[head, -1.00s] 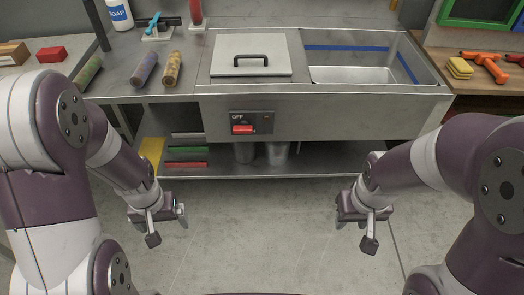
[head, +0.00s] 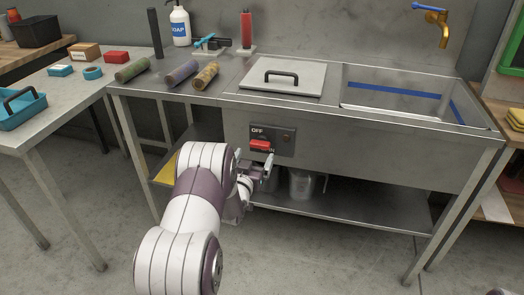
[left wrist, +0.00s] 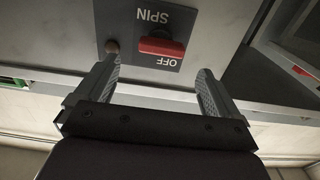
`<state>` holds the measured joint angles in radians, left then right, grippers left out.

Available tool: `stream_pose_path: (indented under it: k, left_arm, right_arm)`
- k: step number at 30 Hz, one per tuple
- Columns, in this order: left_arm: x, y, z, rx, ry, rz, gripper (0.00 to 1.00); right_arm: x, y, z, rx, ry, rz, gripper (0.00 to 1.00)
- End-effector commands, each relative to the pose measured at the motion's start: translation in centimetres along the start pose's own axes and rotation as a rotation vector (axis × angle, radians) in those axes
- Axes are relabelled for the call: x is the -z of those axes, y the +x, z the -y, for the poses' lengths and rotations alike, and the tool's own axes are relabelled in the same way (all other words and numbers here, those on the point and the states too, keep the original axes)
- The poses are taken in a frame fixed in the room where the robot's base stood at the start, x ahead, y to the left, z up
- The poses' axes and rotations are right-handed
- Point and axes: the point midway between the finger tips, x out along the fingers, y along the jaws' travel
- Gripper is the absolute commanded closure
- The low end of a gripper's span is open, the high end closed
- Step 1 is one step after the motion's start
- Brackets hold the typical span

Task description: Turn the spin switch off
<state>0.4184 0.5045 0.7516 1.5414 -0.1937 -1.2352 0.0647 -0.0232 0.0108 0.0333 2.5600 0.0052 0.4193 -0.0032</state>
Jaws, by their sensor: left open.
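The spin switch is a red lever (head: 260,145) on a dark panel (head: 287,134) on the steel unit's front. In the head view OFF shows above it and part of the lower label is covered. In the left wrist view the red lever (left wrist: 160,47) shows upside down between the words SPIN and OFF. My left gripper (head: 262,170) is open and empty, just below and in front of the panel. In the left wrist view its fingers (left wrist: 158,78) stand on either side of the lever, seemingly short of it. My right gripper is out of view.
A lidded compartment (head: 283,77) and an open basin (head: 400,85) form the unit's top. Several rolls lie left of the lid. A lower shelf (head: 345,212) holds metal containers (head: 303,184). A side table (head: 45,125) stands at left.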

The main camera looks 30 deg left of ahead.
Motion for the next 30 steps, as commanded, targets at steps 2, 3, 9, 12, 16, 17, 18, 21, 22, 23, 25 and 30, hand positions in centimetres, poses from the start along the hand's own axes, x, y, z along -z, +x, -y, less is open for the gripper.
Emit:
stream_pose_path:
  k: [2,3,9,12,16,17,18,21,22,23,25,30]
  left_arm:
    - [-0.4,2.0,-0.1,-0.001,0.000,-0.001,0.04]
    - [-0.3,2.9,-0.1,-0.001,0.000,-0.001,0.04]
    - [-0.2,5.7,0.0,0.000,0.000,0.002,0.04]
    - [-0.1,6.2,0.0,0.000,0.000,0.002,0.04]
    - [0.0,6.3,0.0,0.000,0.000,0.002,0.04]
    - [0.0,6.2,0.0,0.000,0.000,0.002,0.04]
    - [0.0,6.2,0.0,0.000,0.000,0.002,0.04]
    - [-0.1,6.2,0.0,0.000,0.000,0.002,0.30]
    - [-0.1,6.2,0.0,0.000,0.000,0.002,0.40]
    - [-0.1,6.2,0.0,0.000,0.000,0.002,0.50]
    - [-0.1,6.2,0.0,0.000,0.000,0.002,0.60]
    - [-0.1,6.2,0.0,0.000,0.005,0.002,0.60]
  right_arm:
    - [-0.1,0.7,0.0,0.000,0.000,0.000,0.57]
    - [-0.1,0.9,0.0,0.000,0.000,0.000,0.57]
    - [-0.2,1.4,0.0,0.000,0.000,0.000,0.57]
    - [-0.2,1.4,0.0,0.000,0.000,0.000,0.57]
    - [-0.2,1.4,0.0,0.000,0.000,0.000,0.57]
    - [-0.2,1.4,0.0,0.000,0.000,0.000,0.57]
    - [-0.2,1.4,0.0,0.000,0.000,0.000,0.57]
    - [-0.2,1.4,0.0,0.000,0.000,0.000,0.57]
    - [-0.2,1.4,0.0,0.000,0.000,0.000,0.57]
    - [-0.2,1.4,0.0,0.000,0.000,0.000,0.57]
    - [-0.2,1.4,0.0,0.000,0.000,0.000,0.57]
    - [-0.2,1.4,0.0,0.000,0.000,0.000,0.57]
